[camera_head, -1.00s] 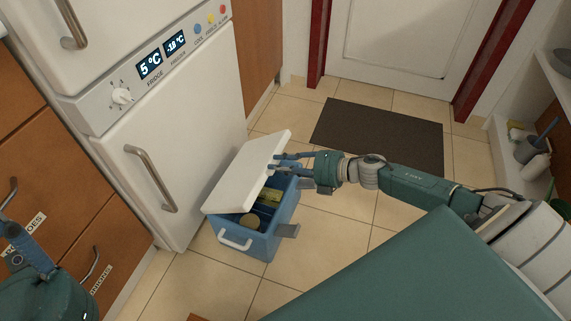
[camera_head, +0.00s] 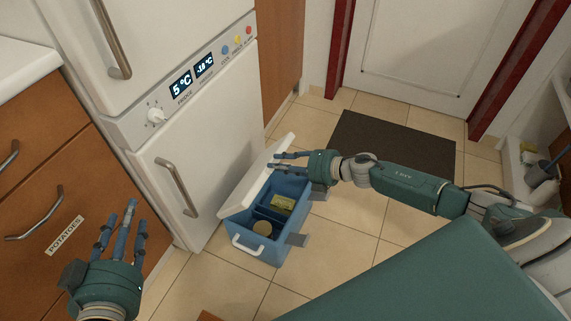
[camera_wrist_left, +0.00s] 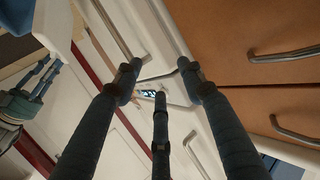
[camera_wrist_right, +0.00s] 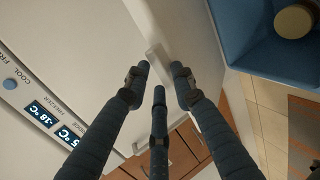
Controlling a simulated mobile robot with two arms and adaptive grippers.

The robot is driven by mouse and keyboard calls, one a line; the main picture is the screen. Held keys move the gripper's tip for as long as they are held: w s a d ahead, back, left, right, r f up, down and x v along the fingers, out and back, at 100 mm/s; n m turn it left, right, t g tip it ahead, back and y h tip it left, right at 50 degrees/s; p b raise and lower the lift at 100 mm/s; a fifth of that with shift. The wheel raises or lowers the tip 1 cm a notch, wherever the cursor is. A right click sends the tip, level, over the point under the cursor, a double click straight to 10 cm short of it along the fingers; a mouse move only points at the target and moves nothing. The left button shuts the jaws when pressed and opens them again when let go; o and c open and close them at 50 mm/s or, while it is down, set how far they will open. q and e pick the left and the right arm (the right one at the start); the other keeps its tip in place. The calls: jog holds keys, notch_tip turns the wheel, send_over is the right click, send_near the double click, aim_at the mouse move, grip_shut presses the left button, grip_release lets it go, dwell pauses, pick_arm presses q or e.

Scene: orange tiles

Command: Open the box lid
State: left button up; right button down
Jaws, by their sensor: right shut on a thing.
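A blue box (camera_head: 259,248) with a white handle stands on the floor beside the fridge. Its white lid (camera_head: 252,190) is tilted up and leans back toward the fridge, so the inside shows. My right gripper (camera_head: 281,162) is at the lid's far end, with its fingers shut on the lid. In the right wrist view the fingers (camera_wrist_right: 160,78) are close to a small white piece of the lid (camera_wrist_right: 156,50). My left gripper (camera_head: 128,218) is raised in front of the drawers, fingers spread and empty. It is also apart in the left wrist view (camera_wrist_left: 155,75).
Inside the box are a round tin (camera_head: 263,228) and a yellowish tin (camera_head: 283,202). The white fridge (camera_head: 205,150) stands close behind the lid. Wooden drawers (camera_head: 35,190) are at left.

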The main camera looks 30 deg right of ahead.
jog(key=shift+w+a+r+p, duration=0.6)
jog(key=shift+w+r+p, duration=0.15)
jog(key=shift+r+p, duration=0.1)
jog(key=c, duration=2.4)
grip_release()
jog(key=shift+w+a+r+p, duration=0.2)
jog(key=shift+w+a+p, duration=0.45)
jog(key=shift+p, duration=0.2)
jog(key=o, duration=0.9)
jog(key=shift+f, duration=0.15)
jog(key=shift+c, duration=0.2)
pick_arm(q)
jog(key=s+a+f+g+y, duration=0.1)
jog(key=s+a+f+g, duration=0.2)
jog(key=s+f+g, duration=0.2)
jog(key=s+a+f+g+y, duration=0.1)
jog(key=s+a+f+g, duration=0.2)
jog(key=s+f, duration=0.6)
jog(key=shift+s+a+n+g+y, duration=0.3)
jog(key=shift+s+g+y, duration=0.1)
jog(key=shift+s+g, duration=0.75)
pick_arm(e)
jog(key=shift+d, duration=0.1)
pick_arm(q)
jog(key=shift+f, duration=0.1)
pick_arm(e)
jog(key=shift+d, duration=0.1)
